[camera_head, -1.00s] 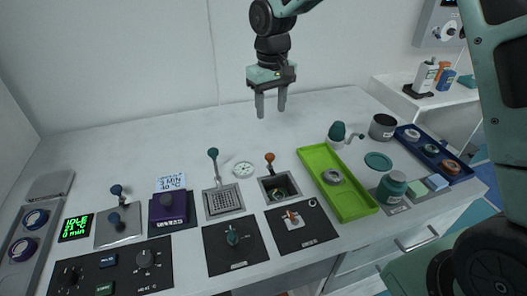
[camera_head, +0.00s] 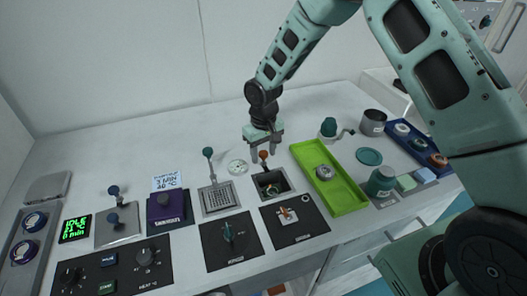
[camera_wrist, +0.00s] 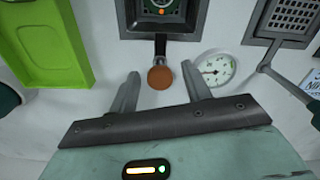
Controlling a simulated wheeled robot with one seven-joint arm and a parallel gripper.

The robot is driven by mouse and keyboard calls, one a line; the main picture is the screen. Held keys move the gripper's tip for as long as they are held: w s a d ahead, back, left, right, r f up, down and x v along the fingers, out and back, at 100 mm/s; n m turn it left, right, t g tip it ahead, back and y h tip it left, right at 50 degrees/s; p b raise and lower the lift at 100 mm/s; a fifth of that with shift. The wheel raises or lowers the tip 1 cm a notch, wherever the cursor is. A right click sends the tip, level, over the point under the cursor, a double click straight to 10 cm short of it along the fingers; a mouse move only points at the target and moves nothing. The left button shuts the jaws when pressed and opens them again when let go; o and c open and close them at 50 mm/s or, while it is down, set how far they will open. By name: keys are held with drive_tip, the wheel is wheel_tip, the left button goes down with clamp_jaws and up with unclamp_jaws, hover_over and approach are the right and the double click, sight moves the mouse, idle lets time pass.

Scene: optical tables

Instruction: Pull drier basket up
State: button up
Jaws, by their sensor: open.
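A dark square well (camera_head: 272,197) in the table holds a basket (camera_head: 272,184) with small parts inside. Its handle ends in an orange-brown knob (camera_head: 263,154), which also shows in the wrist view (camera_wrist: 160,77). My gripper (camera_head: 265,151) is open and points down at this knob. In the wrist view the knob appears between the two fingers (camera_wrist: 161,86), apart from both. I cannot tell whether the fingertips are level with it. A second, perforated grey basket (camera_head: 219,198) with a teal knob (camera_head: 207,152) stands to the left. I cannot tell which one is the drier's.
A round white dial (camera_head: 238,167) lies just left of the orange knob. A green tray (camera_head: 340,195) with a grey ring stands to the right. Black panels (camera_head: 228,240) with levers lie in front.

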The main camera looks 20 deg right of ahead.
drive_tip(key=shift+f, duration=0.4)
drive_tip(key=shift+c, duration=0.3)
clamp_jaws()
wheel_tip(320, 180, up, 7)
drive_tip(key=p, duration=0.3)
drive_tip(key=shift+w+f, duration=0.1)
drive_tip(key=shift+f, duration=0.05)
drive_tip(key=shift+o, duration=0.3)
unclamp_jaws()
wheel_tip(320, 180, up, 17)
drive_tip(key=b, duration=0.3)
drive_tip(key=shift+a, duration=0.1)
